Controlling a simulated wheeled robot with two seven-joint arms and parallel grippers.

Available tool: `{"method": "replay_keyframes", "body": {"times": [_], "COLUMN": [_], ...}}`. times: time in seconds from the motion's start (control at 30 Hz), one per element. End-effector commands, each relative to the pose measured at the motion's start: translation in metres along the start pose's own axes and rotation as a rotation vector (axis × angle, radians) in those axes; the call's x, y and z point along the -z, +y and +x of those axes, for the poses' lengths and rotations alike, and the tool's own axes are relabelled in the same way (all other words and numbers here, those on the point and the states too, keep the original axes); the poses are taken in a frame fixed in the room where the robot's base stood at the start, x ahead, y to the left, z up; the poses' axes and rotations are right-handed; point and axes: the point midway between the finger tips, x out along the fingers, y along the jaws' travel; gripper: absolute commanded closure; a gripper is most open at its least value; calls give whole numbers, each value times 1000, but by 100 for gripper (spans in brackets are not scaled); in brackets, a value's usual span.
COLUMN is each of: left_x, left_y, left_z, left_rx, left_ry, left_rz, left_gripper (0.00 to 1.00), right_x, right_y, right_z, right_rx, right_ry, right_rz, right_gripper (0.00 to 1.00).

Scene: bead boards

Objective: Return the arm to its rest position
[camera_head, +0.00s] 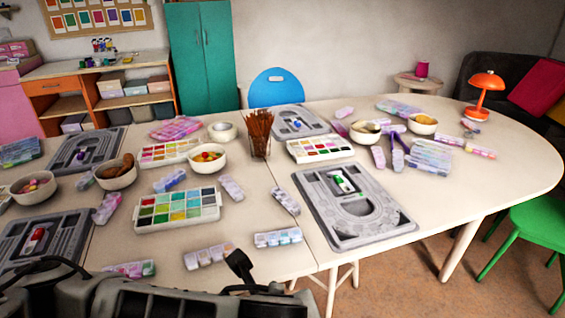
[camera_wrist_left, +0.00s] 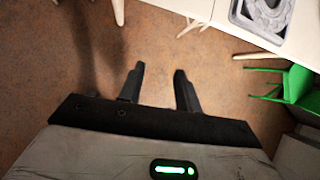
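My left gripper (camera_wrist_left: 158,78) shows in the left wrist view with its two dark fingers apart and nothing between them. It is above the brown floor (camera_wrist_left: 215,95), with the table edge off to the upper right. In the head view, dark parts of mine fill the lower left edge, in front of the table's near edge. Finger-like pieces there stick up against the table, and I cannot tell their exact shape. My right gripper cannot be made out in either view.
The pale table (camera_head: 465,185) holds grey bead boards (camera_head: 357,220), paint-like bead trays (camera_head: 178,208), bowls (camera_head: 207,162) and a brown stick holder (camera_head: 259,138). A green chair (camera_head: 535,230) stands at right; it also shows in the left wrist view (camera_wrist_left: 297,86). Floor at the lower right is clear.

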Motion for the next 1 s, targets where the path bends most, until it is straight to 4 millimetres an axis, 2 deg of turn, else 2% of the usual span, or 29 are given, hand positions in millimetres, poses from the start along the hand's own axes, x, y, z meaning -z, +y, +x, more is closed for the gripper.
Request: {"method": "replay_keyframes", "body": {"times": [0.17, 0.37, 0.47, 0.53, 0.67, 0.8, 1.0], "left_x": [20, 34, 37, 36, 30, 32, 47], "left_y": [-14, -25, -25, -18, 18, 75, 154], "left_z": [-10, -23, -28, -27, -15, 3, 16], "left_rx": [75, 141, 154, 144, 66, -54, -208], "left_ry": [103, 245, 331, 393, 450, 404, 239], "left_rz": [-206, -544, -804, -1042, -1524, -1953, -2353], "left_gripper": [66, 66, 66, 66, 66, 66, 66], "right_x": [15, 12, 11, 11, 9, 8, 8], "right_y": [3, 3, 3, 3, 3, 3, 3], "right_z": [5, 4, 3, 3, 3, 2, 2], "right_rx": [-4, -4, -4, -4, -4, -4, -4], "right_ry": [33, 27, 25, 24, 21, 18, 16], "right_rz": [-7, -6, -6, -6, -6, -6, -6], "right_gripper": [39, 39, 39, 39, 39, 39, 39]}}
